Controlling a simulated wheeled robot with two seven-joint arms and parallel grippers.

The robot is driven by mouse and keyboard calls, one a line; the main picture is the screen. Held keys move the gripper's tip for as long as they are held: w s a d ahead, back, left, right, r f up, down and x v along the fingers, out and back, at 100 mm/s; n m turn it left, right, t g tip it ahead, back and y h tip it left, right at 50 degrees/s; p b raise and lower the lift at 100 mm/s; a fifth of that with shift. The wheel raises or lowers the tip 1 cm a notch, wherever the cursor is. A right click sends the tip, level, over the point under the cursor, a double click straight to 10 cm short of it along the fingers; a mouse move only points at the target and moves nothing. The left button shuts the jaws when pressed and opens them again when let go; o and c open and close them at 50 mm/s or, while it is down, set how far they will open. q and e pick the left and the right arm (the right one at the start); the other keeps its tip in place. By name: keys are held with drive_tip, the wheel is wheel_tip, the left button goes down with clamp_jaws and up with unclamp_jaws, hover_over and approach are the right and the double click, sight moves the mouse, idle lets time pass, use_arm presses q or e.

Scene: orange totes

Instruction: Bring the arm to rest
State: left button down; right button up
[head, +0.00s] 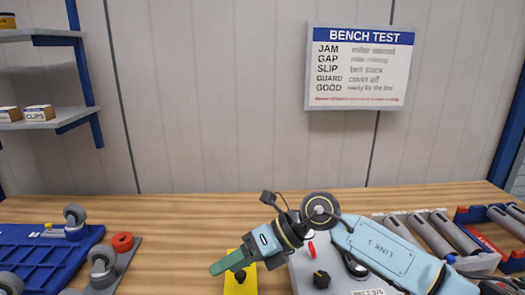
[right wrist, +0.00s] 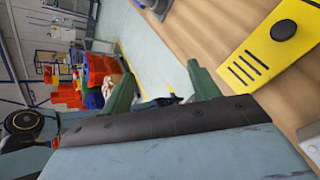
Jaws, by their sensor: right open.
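My right arm comes in from the lower right of the head view and reaches left across the bench. My right gripper (head: 222,267) has green fingers and points left, just above a yellow plate (head: 240,281) with a black knob. In the right wrist view my right gripper (right wrist: 163,82) shows its two green fingers spread apart with nothing between them. The yellow plate (right wrist: 262,50) lies to the right of the fingers there, apart from them. My left gripper is not in view.
Grey rollers (head: 445,232) lie in a holder at the right. A bench test sign (head: 359,67) hangs on the wall. Bare wood runs along the back.

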drive_tip(key=s+a+r+m+t+y, duration=0.25)
drive_tip(key=r+m+t+y, duration=0.25)
drive_tip(key=r+m+y, duration=0.3)
drive_tip(key=w+d+r+m+t+h, duration=0.1)
drive_tip(key=w+d+m+t+h, duration=0.3)
drive_tip(key=d+m+t, duration=0.75)
drive_tip(key=s+d+f+m+h, duration=0.3)
drive_tip(key=d+f+m+h, duration=0.8)
drive_tip(key=f+m+h, duration=0.6)
drive_tip(key=s+d+f+m+g+y, duration=0.15)
drive_tip(key=s+f+g, duration=0.25)
drive_tip(key=s, duration=0.4)
drive_tip(key=s+d+f+m+g, duration=0.3)
drive_tip(key=s+f+g, duration=0.15)
drive_tip(key=s, duration=0.25)
drive_tip(key=s+d+f+m+g, duration=0.25)
drive_tip(key=s+f, duration=0.25)
drive_tip(key=s, duration=0.3)
wheel_tip(320, 180, down, 22)
drive_tip(key=s+g, duration=0.1)
drive_tip(key=g, duration=0.1)
drive_tip(key=s+d+f+g, duration=0.1)
drive_tip(key=s+d+f, duration=0.1)
drive_tip(key=s+f, duration=1.5)
drive_tip(key=shift+s+n+b, duration=0.2)
drive_tip(key=shift+n+b, duration=0.15)
drive_tip(key=shift+n, duration=0.1)
